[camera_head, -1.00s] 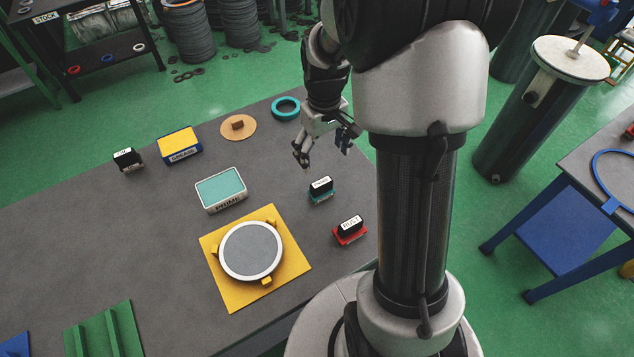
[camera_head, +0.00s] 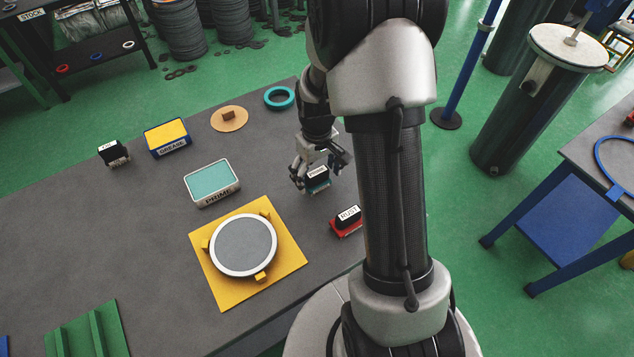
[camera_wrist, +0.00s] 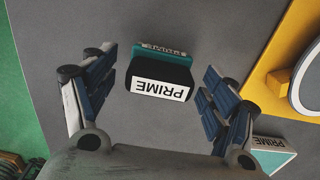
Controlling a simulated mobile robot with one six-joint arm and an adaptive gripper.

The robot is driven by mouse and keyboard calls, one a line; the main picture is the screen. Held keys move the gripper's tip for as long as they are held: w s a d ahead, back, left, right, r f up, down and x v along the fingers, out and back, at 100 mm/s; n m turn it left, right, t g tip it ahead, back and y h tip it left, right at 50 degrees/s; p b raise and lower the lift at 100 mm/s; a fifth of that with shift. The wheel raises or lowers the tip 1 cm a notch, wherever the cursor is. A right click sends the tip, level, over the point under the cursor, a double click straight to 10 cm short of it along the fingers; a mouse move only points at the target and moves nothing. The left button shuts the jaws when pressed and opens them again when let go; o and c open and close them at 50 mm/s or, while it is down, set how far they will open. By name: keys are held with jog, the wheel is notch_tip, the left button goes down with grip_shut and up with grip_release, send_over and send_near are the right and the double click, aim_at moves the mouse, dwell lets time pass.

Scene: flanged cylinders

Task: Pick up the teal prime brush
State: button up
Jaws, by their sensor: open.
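The teal prime brush (camera_head: 317,179) stands on the grey table, with a black top and a white PRIME label. In the wrist view the brush (camera_wrist: 160,76) lies between my open fingers, its label towards the palm and its teal base with bristles beyond. My gripper (camera_head: 318,182) is over the brush in the head view, one finger on each side of it. In the wrist view my gripper (camera_wrist: 152,95) shows a gap between each finger and the brush. The fingers partly hide the brush in the head view.
The red RUST brush (camera_head: 346,221) stands close by, nearer the table's front. A teal PRIME tray (camera_head: 212,182) and a yellow plate (camera_head: 208,268) with a round disc lie to the left. A teal ring (camera_head: 279,97) lies behind. The table between brush and tray is clear.

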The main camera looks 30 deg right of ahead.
jog(key=shift+c, duration=0.5)
jog(key=c, duration=1.1)
